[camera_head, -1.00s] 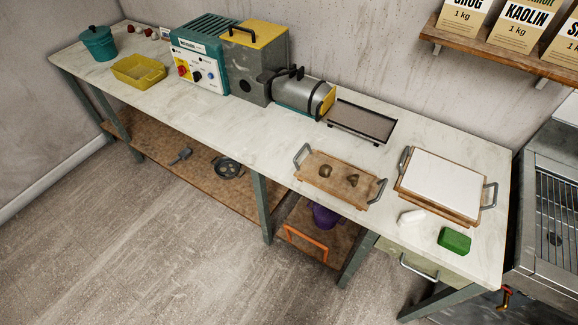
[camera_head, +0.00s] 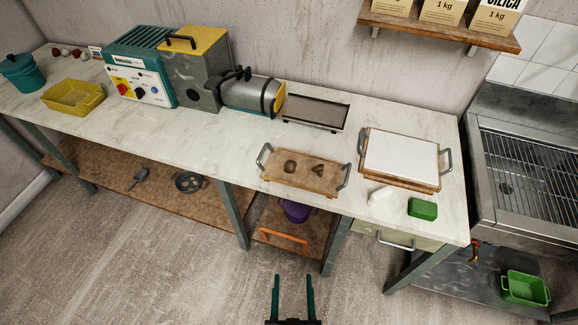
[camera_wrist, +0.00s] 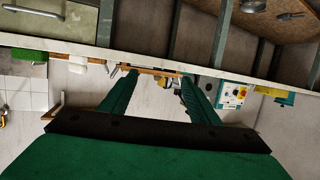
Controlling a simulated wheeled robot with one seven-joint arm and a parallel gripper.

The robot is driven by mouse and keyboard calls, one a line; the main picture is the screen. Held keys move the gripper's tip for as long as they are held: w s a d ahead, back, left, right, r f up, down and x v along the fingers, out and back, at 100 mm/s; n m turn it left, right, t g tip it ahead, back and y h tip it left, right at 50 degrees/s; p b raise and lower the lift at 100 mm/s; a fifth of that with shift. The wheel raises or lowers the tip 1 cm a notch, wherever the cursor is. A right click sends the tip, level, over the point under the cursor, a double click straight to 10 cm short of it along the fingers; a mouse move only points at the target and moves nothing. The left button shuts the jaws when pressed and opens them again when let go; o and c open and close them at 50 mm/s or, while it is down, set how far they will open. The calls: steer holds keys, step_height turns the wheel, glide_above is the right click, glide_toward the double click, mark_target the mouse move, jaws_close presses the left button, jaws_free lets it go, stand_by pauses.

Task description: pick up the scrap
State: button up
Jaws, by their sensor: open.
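Two small brown clay scraps lie on a wooden tray (camera_head: 272,178) with metal handles on the worktop. The left scrap (camera_head: 290,167) is rounded, and the right scrap (camera_head: 318,170) looks more angular. My gripper (camera_head: 293,280) is open and empty, low in front of the table and short of its front edge. In the wrist view my gripper (camera_wrist: 155,80) has its two green fingers apart with nothing between them. The wrist picture looks upside down, with the table edge across it; the scraps cannot be made out there.
A white board (camera_head: 400,155) on a wooden tray stands right of the scrap tray. A white block (camera_head: 381,196) and a green block (camera_head: 422,208) lie before it. A grey-topped stand (camera_head: 316,112) and a metal cylinder machine (camera_head: 250,95) are behind.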

steer(key=w+r, duration=0.1)
steer(key=w, duration=1.4)
steer(key=g, duration=0.1)
glide_toward(290, 167)
steer(key=x, duration=0.3)
steer(key=shift+w+d+f, duration=0.15)
steer(key=shift+w+d, duration=0.2)
steer(key=shift+d, duration=0.05)
steer(key=x, duration=0.5)
steer(key=shift+w+a, duration=0.15)
steer(key=shift+a, duration=0.2)
steer(key=shift+w+f, duration=0.15)
steer(key=shift+w, duration=0.1)
steer(key=shift+d, duration=0.2)
steer(key=shift+s+a, duration=0.1)
steer(key=shift+a, duration=0.1)
steer(key=shift+c, duration=0.7)
steer(key=shift+a, duration=0.1)
steer(key=c, duration=1)
